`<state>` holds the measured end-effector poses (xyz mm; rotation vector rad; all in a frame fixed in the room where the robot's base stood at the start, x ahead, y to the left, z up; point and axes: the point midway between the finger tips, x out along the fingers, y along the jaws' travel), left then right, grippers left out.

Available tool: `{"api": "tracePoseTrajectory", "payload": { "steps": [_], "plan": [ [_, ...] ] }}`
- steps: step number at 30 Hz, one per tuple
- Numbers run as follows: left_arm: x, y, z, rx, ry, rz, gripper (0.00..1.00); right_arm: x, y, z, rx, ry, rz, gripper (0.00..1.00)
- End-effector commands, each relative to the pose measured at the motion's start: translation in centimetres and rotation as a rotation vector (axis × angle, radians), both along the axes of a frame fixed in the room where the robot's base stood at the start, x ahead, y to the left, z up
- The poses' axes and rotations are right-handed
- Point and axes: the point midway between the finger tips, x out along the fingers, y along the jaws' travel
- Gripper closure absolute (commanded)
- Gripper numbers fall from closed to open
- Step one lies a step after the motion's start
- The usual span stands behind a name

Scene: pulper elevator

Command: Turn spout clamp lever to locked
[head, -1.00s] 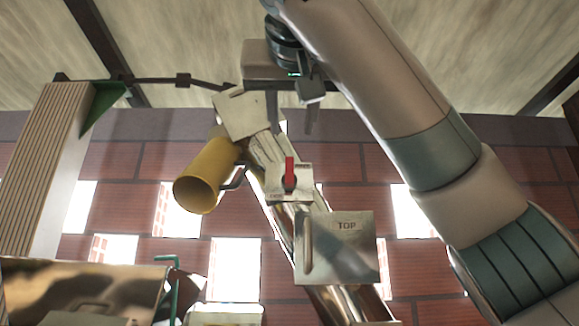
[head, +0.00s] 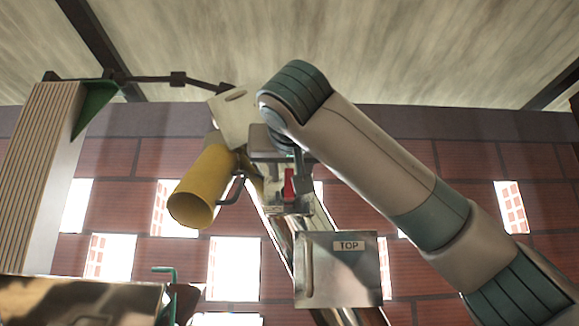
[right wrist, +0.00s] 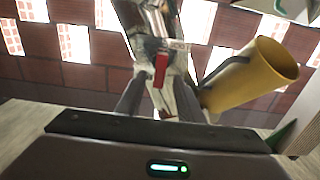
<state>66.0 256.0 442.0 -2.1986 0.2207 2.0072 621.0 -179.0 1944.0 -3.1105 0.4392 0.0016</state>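The red clamp lever (head: 289,184) stands upright on a small pale plate on the sloping metal pipe, right of the yellow spout (head: 203,187). My right gripper (head: 290,192) comes down over it from above and hides part of the plate. In the right wrist view the red lever (right wrist: 160,70) lies in the gap between the two fingers of the open right gripper (right wrist: 160,95). I see a gap on each side, and no clear contact. The small labels on the plate are too small to read. My left gripper is not in view.
A plate marked TOP (head: 338,270) with a handle sits lower on the pipe. A pale slotted plate (head: 232,115) is above the spout. A striped post (head: 40,180) and a metal box (head: 80,300) with a green handle stand at left. A brick wall is behind.

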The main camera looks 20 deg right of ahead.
Motion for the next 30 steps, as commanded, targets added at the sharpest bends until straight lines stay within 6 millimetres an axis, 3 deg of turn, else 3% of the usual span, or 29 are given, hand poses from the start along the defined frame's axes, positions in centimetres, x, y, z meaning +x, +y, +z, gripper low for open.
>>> {"api": "tracePoseTrajectory", "payload": {
  "steps": [1, 9, 22, 27, 30],
  "plan": [
    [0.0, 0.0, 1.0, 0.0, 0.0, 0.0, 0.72, 0.8, -0.3, 0.4, -0.001, 0.001, -0.001, 0.66],
    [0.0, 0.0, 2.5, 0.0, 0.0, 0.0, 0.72, 3.5, -1.0, 0.2, -0.001, 0.0, 0.0, 0.66],
    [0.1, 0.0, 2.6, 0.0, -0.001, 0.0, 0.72, 4.0, -1.2, 0.0, 0.0, -0.001, 0.001, 0.66],
    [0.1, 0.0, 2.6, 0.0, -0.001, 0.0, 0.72, 4.0, -1.2, 0.0, 0.0, -0.001, 0.001, 1.0],
    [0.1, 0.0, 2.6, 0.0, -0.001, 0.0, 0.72, 4.0, -1.2, 0.0, 0.0, -0.001, 0.001, 1.0]
  ]
}}
